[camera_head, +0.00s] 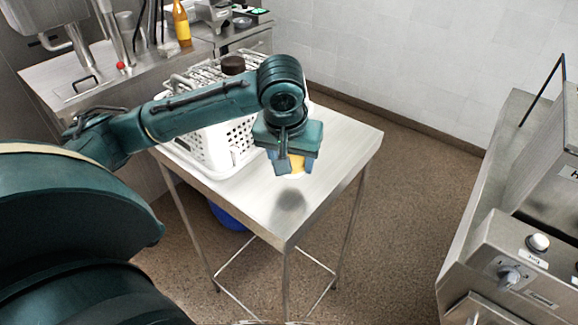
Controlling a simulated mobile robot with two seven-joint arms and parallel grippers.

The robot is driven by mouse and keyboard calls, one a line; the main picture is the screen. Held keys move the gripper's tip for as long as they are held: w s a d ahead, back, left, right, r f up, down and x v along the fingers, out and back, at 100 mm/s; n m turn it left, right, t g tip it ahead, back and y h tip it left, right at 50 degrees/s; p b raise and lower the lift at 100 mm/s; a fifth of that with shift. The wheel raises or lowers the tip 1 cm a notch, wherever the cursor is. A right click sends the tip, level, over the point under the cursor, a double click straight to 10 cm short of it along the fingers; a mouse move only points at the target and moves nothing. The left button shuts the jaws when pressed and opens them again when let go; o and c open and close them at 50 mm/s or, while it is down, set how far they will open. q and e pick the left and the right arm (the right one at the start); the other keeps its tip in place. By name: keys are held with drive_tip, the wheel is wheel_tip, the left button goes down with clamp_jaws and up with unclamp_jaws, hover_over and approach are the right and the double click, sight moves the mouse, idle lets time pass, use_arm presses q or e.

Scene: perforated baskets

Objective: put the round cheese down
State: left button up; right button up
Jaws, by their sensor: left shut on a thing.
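My left gripper (287,163) reaches in from the left over the metal table (336,150) and points downward. It is shut on the round cheese (296,163), a yellow piece that shows between the fingers, mostly hidden by the gripper. A dark shadow lies on the tabletop below and toward the front corner, and the cheese appears to be held above the surface. My right gripper is not in view.
A white perforated basket (214,148) stands on the table's left part, behind my arm, with a dark brown round thing (233,65) near its top. The table's right and front parts are clear. A steel appliance (515,265) stands at the right.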

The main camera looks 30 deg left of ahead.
sight(292, 175)
use_arm(q)
drive_tip(key=shift+s+x, duration=0.2)
drive_tip(key=shift+x, duration=0.8)
drive_tip(key=shift+s+x, duration=0.25)
drive_tip(key=shift+x, duration=0.8)
drive_tip(key=shift+d+f, duration=0.2)
drive_tip(key=o, duration=1)
drive_tip(key=shift+f, duration=0.1)
drive_tip(key=v, duration=1.2)
drive_tip(key=shift+r, duration=0.25)
drive_tip(key=shift+f, duration=0.1)
